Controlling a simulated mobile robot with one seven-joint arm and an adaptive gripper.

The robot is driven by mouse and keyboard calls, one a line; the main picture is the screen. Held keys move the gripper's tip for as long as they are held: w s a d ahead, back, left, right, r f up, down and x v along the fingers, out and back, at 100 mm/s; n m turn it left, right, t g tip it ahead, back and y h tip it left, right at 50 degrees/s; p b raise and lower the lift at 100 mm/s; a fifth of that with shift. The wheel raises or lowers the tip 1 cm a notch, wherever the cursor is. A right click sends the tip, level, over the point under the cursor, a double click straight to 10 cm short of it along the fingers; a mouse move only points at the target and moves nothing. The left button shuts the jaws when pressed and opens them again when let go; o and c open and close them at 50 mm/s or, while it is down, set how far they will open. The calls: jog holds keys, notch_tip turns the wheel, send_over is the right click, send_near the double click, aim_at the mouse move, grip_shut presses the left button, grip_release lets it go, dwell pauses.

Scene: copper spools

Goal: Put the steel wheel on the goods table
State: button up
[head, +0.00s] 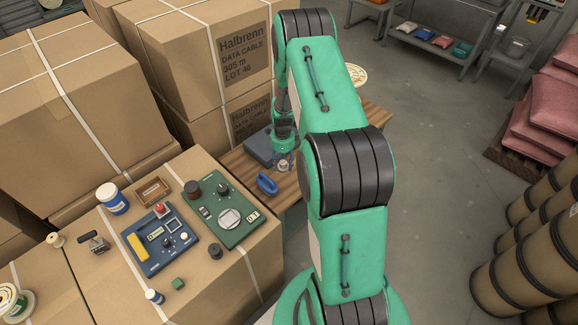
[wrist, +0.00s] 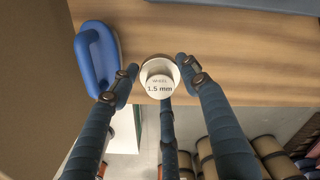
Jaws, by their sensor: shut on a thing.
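A small pale metal wheel, the steel wheel (wrist: 154,67), has a round label reading 1.5 mm in the wrist view. My gripper (wrist: 157,80) is shut on it, with dark-blue fingers at its left, right and below. In the head view my gripper (head: 284,156) is over the wooden goods table (head: 236,168), with the steel wheel (head: 285,166) showing small and pale beneath it. The wheel is near the table's edge in the wrist view. I cannot tell whether it touches the wood. My arm hides part of the table.
On the table, a blue handled object (head: 267,183) lies close to the wheel, and a grey box (head: 262,147) stands behind. Taped cartons (head: 190,60) rise at the left. A nearer carton (head: 240,260) bears a green device (head: 222,208) and a blue device (head: 160,240).

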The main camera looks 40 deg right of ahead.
aim_at(283, 162)
jog(key=shift+f+b, duration=0.3)
jog(key=shift+f, duration=1.5)
jog(key=shift+f+b, duration=0.45)
jog(key=shift+f, duration=1.35)
jog(key=shift+f, duration=0.2)
jog(key=o, duration=1.3)
jog(key=shift+c, duration=0.2)
jog(key=shift+r, duration=0.1)
notch_tip(283, 162, up, 12)
jog(key=p, duration=0.2)
jog(key=shift+p, duration=0.4)
jog(key=shift+r, duration=0.15)
